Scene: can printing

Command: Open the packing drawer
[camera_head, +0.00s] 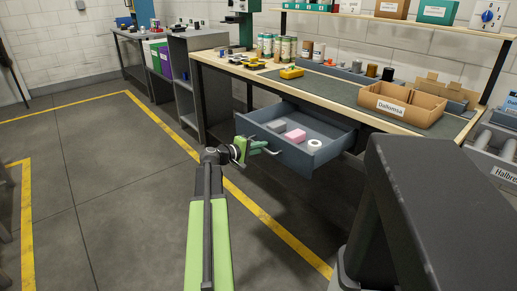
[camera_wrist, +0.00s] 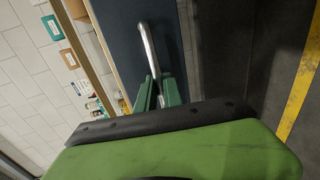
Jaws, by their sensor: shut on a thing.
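The packing drawer (camera_head: 288,156) is a blue-grey drawer under the workbench, and it is pulled well out from the bench. Inside it lie a pink block (camera_head: 295,136), a white ring (camera_head: 314,143) and a grey piece (camera_head: 277,126). My gripper (camera_head: 252,148) is at the drawer's front, shut on the metal bar handle (camera_head: 268,150). In the wrist view the green fingers (camera_wrist: 160,92) close around the lower end of the handle (camera_wrist: 149,47). The blue-grey drawer front (camera_wrist: 125,40) stands just behind it.
The workbench (camera_head: 222,68) carries several cans (camera_head: 284,50), yellow parts (camera_head: 291,72) and a cardboard box labelled Dallomsa (camera_head: 403,102). A grey shelf unit (camera_head: 188,70) stands at its left end. The floor (camera_head: 110,170) to the left is clear, marked with yellow lines.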

